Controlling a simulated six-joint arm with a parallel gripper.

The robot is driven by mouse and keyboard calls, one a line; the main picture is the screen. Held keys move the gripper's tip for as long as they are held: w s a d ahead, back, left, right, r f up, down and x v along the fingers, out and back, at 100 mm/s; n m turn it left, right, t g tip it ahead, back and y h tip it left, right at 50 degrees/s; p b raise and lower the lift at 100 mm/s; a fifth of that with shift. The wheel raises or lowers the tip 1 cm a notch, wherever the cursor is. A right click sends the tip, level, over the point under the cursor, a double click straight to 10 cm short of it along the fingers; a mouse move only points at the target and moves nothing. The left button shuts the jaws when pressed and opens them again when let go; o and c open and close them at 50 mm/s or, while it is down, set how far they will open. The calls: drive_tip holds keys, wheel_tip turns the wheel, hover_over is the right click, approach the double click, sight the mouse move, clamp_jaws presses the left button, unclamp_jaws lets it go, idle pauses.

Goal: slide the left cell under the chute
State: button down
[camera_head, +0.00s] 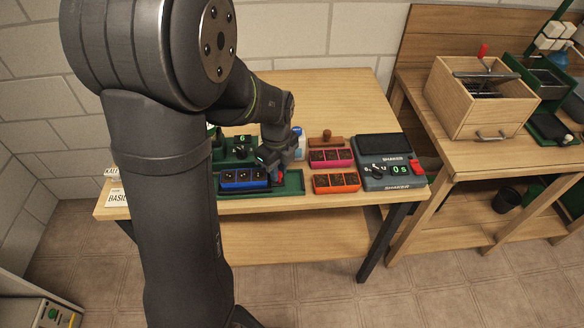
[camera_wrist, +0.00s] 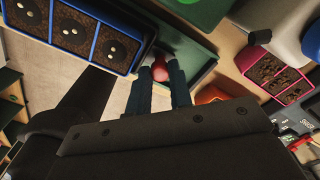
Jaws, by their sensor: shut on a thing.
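A blue tray (camera_head: 243,187) with three dark soil-filled cells sits in a green base (camera_head: 290,186) on the table. Its left cell (camera_head: 229,177) lies nearest my arm, below the green machine (camera_head: 238,153) showing a 6. My gripper (camera_head: 278,170) is at the right end of the tray. In the wrist view its fingers (camera_wrist: 162,84) are shut on a red knob (camera_wrist: 157,71). The chute is not clearly visible; my arm hides part of the machine.
A magenta tray (camera_head: 331,165) and an orange tray (camera_head: 336,190) of soil cells stand to the right. Beyond them is a grey shaker (camera_head: 395,187) reading 0s. A white bottle (camera_head: 299,142) stands close behind my gripper. A wooden box (camera_head: 462,112) is on the right bench.

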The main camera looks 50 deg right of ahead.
drive_tip(key=w+a, duration=0.3)
drive_tip(key=shift+w+a, duration=0.2)
drive_tip(key=shift+w, duration=0.05)
drive_tip(key=c, duration=1.6)
unclamp_jaws()
drive_tip(key=shift+o, duration=0.2)
drive_tip(key=shift+r, duration=0.1)
wheel_tip(320, 180, up, 17)
drive_tip(key=shift+r, duration=0.15)
wheel_tip(320, 180, up, 8)
hover_over(260, 174)
drive_tip(key=shift+a, duration=0.1)
